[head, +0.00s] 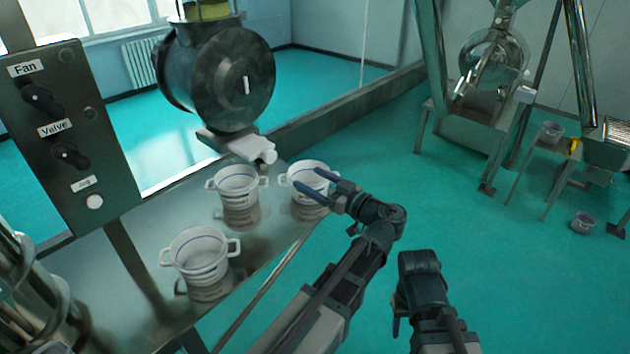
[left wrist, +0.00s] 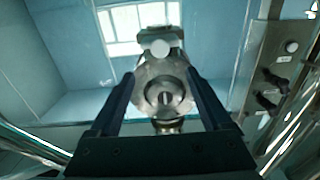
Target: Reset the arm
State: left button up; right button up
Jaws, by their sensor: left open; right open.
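My left gripper (head: 306,178) is open and empty in the head view. Its blue fingers are apart, in front of or over the rim of the rightmost white bucket (head: 308,207); I cannot tell whether they touch. In the left wrist view its two fingers (left wrist: 160,76) stand wide apart with nothing between them. My right gripper (head: 398,315) is low in the head view, to the right of the left arm, pointing down. It is partly hidden by its own wrist, open, and I see nothing held.
Two more white buckets, one behind (head: 238,194) and one nearer (head: 199,262), stand on the metal table (head: 160,220). A control panel (head: 68,130) stands left. A round dark machine (head: 222,85) rises behind the buckets. Open green floor (head: 480,250) lies right, before other machines.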

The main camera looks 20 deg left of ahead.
pick_arm(q)
jog(key=shift+d, duration=0.1)
jog(key=s+a+f+m+g+h, duration=0.1)
jog(key=s+f+m+g+h, duration=0.3)
jog(key=f, duration=0.5)
jog(key=s+f+m+g+h, duration=0.1)
jog(key=s+f+m+h, duration=0.4)
jog(key=f, duration=0.4)
jog(key=s+d+f+m+g+h, duration=0.1)
jog(key=s+d+f+m+h, duration=0.1)
jog(key=d, duration=0.7)
jog(key=s+d+f+m+g+h+b, duration=0.1)
jog(key=s+d+f+m+h, duration=0.1)
jog(key=s+d+m+h, duration=0.2)
jog(key=s+d+m, duration=0.2)
jog(key=s+d, duration=0.2)
jog(key=d, duration=0.1)
jog(key=shift+d+f, duration=0.2)
jog(key=shift+f, duration=0.2)
jog(key=shift+a, duration=0.1)
